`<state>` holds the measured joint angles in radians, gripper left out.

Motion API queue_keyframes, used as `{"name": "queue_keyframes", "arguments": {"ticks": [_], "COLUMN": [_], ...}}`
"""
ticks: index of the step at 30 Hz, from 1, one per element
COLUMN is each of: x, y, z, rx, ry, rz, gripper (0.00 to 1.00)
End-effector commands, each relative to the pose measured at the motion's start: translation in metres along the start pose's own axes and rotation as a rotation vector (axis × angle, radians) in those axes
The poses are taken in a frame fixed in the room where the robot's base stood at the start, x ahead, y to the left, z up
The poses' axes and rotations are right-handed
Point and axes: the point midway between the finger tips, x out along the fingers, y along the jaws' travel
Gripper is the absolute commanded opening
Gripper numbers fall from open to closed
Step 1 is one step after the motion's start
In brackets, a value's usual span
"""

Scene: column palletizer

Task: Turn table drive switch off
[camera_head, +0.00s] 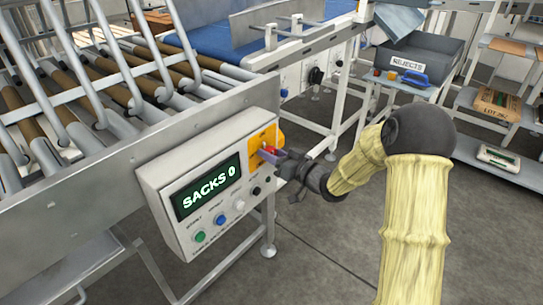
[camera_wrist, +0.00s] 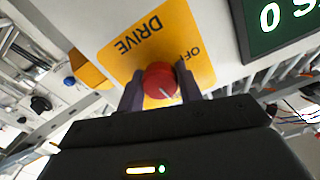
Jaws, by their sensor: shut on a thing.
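The drive switch is a round red knob (camera_wrist: 161,78) with a pale mark, on a yellow plate (camera_wrist: 150,42) lettered DRIVE, with an OFF label partly visible. The plate is at the upper right of the grey control box (camera_head: 160,190), whose green display reads SACKS 0. In the wrist view the lettering is upside down. My gripper (camera_wrist: 160,88) has a finger on each side of the knob and is shut on it. In the head view my gripper (camera_head: 275,158) reaches the plate from the right and mostly covers the knob.
A roller conveyor (camera_head: 110,85) with metal guard bars lies behind the box. Green, blue, white and black buttons (camera_head: 220,219) sit under the display. A grey REJECTS bin (camera_head: 425,55) stands on a stand behind my arm.

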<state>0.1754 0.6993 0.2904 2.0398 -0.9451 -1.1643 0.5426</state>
Motion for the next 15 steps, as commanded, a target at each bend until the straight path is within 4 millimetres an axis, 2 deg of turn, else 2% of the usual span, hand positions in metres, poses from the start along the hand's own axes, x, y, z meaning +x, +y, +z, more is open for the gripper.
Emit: {"name": "queue_keyframes", "arguments": {"ticks": [15], "x": [-0.0004], "y": [0.0019], "z": [0.0039], "rx": [-0.441], "ry": [0.001], "rz": [0.002], "gripper": [0.13]}}
